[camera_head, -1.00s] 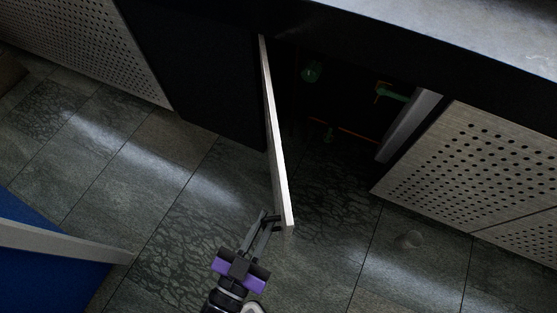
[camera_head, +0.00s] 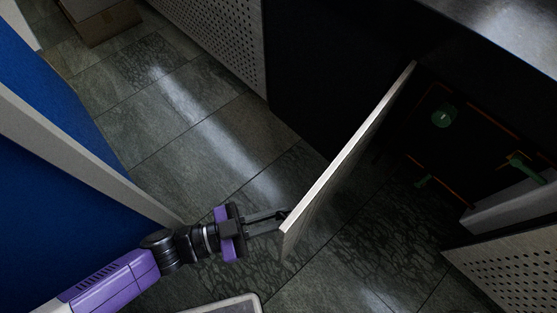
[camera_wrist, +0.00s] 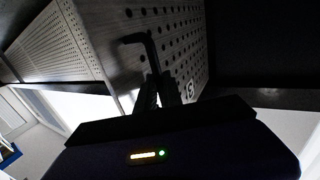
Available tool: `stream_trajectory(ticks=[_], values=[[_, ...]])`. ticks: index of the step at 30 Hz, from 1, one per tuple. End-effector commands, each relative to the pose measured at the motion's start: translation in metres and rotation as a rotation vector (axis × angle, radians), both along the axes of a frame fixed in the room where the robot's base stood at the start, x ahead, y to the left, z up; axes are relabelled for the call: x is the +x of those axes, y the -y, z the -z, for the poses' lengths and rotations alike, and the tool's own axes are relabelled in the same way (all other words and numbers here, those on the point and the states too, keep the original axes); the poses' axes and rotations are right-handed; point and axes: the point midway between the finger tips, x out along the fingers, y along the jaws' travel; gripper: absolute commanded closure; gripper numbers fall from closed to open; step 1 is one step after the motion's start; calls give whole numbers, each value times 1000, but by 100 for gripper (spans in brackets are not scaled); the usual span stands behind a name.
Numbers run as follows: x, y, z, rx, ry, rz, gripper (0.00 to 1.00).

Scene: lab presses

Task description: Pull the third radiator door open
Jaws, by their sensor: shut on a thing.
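The radiator door (camera_head: 345,162) stands swung out from the dark cabinet, seen nearly edge-on in the head view. In the wrist view its perforated face (camera_wrist: 192,42) carries a dark bent handle (camera_wrist: 147,46) and a small mark that I cannot read surely. My gripper (camera_head: 284,217) is at the door's free outer end. In the wrist view my gripper (camera_wrist: 160,90) is shut on the handle. The fingertips' exact hold is dark and partly hidden.
The open cabinet shows green valves (camera_head: 443,117) and thin orange lines inside. Perforated panels stand at upper left (camera_head: 222,38) and lower right (camera_head: 515,262). A blue panel with a pale edge (camera_head: 75,150) is at left, near my arm. A brown box (camera_head: 105,22) sits far back. Tiled floor (camera_head: 200,120) lies clear between.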

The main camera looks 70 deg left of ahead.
Motion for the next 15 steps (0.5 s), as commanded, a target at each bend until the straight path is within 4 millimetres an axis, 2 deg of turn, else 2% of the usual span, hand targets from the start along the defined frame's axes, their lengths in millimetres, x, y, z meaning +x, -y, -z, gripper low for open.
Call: stream_trajectory(ticks=[14,15], values=[[2,-1,1,-2,-1,9,100],[2,-1,1,-2,-2,9,81]])
